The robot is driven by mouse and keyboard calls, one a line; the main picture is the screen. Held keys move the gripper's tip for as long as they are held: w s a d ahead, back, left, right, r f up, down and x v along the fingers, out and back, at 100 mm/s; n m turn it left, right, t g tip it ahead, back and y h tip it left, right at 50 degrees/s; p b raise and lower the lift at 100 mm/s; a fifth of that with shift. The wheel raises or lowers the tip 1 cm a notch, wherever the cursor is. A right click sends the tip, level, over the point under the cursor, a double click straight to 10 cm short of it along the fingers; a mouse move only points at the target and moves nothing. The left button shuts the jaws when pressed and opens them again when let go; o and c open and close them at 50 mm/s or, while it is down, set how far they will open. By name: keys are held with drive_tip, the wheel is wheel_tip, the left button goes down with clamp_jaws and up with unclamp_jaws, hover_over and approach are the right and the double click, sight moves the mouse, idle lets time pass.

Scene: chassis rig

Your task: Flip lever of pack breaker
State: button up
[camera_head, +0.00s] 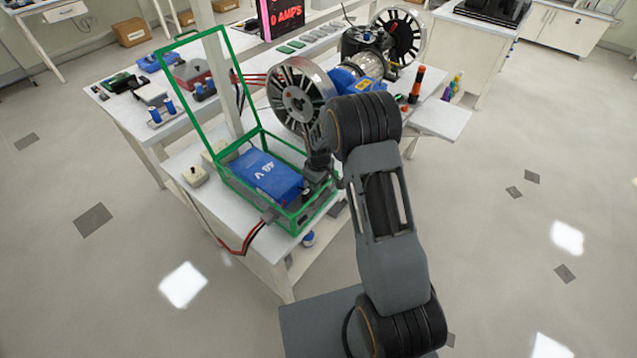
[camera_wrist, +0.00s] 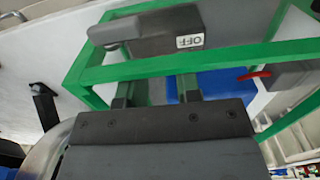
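The pack breaker (camera_wrist: 165,32) is a dark grey box with a white OFF label, on the green frame at the top of the wrist view. A rounded grey lever (camera_wrist: 108,33) sticks out at its left end. In the head view the blue 48 V pack (camera_head: 266,175) sits in the green tray (camera_head: 243,196), and the breaker is hard to make out there. My gripper (camera_wrist: 160,90) has its two fingers apart with nothing between them. It is close to the breaker, and I see no contact with the lever. In the head view my gripper (camera_head: 318,165) is at the tray's right end, partly hidden.
The tray's green lid frame (camera_head: 190,95) stands raised. A grey connector with red and black cables (camera_head: 250,238) hangs at the tray's front. A display (camera_head: 283,16) reads 0 AMPS.

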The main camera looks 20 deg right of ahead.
clamp_jaws()
drive_tip(key=g+h, duration=0.1)
drive_tip(key=w+a+g+h, duration=0.1)
drive_tip(key=g, duration=0.1)
drive_tip(key=shift+w+b, duration=0.15)
drive_tip(key=shift+b, duration=0.25)
drive_tip(key=shift+w+a+f+g+h+b, duration=0.15)
drive_tip(key=shift+w+g+h+b, duration=0.1)
drive_tip(key=shift+g+h+b, duration=0.3)
drive_tip(key=shift+w+a+g+h+b, duration=0.2)
drive_tip(key=shift+g+h+b, duration=0.1)
drive_tip(key=shift+g+h, duration=0.35)
drive_tip(key=shift+o, duration=1.3)
unclamp_jaws()
